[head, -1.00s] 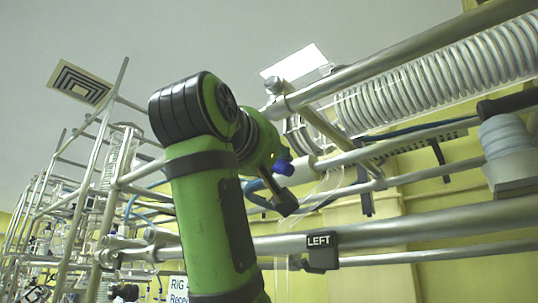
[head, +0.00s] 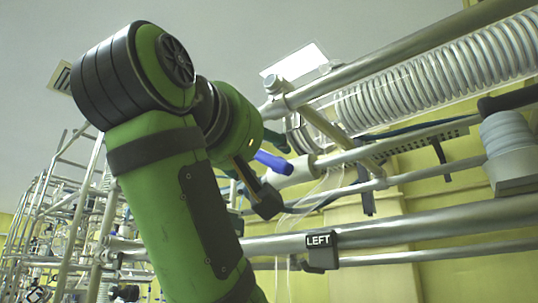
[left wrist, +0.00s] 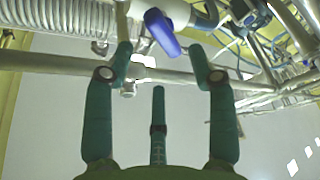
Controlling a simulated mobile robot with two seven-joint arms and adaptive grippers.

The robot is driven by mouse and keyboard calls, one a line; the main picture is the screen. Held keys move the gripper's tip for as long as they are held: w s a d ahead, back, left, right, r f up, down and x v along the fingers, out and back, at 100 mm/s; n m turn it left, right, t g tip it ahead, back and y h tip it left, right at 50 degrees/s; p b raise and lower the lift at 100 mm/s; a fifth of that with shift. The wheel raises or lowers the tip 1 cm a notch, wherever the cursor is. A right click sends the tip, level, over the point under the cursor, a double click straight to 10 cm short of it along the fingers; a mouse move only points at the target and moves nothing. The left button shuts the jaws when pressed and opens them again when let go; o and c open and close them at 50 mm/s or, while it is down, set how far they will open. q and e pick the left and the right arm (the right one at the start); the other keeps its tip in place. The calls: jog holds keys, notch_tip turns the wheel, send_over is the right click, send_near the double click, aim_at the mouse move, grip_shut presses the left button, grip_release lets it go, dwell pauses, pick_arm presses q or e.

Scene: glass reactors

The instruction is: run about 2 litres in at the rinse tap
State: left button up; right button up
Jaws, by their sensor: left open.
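The blue tap handle (head: 272,162) sticks out from a white fitting (head: 298,174) in the middle of the head view. In the left wrist view the same blue handle (left wrist: 162,33) lies between the fingertips, with clear gaps on both sides. My left gripper (left wrist: 160,52) is open and empty around it. In the head view the left gripper (head: 270,175) is partly hidden by its own wrist. One dark finger shows just below the handle. I cannot tell whether the handle is turned. My right gripper is not in view.
Metal rails (head: 405,222) cross behind the arm, one with a black LEFT tag (head: 320,250). A coiled glass condenser (head: 440,70) hangs at upper right. Clear tubing (head: 318,190) hangs beside the tap. A scaffold with glassware (head: 75,220) stands at left.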

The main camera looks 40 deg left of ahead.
pick_arm(q)
jog(key=v, duration=0.4)
jog(key=shift+s+d, duration=0.2)
jog(key=shift+s, duration=0.1)
jog(key=shift+a, duration=0.1)
dwell(7.2)
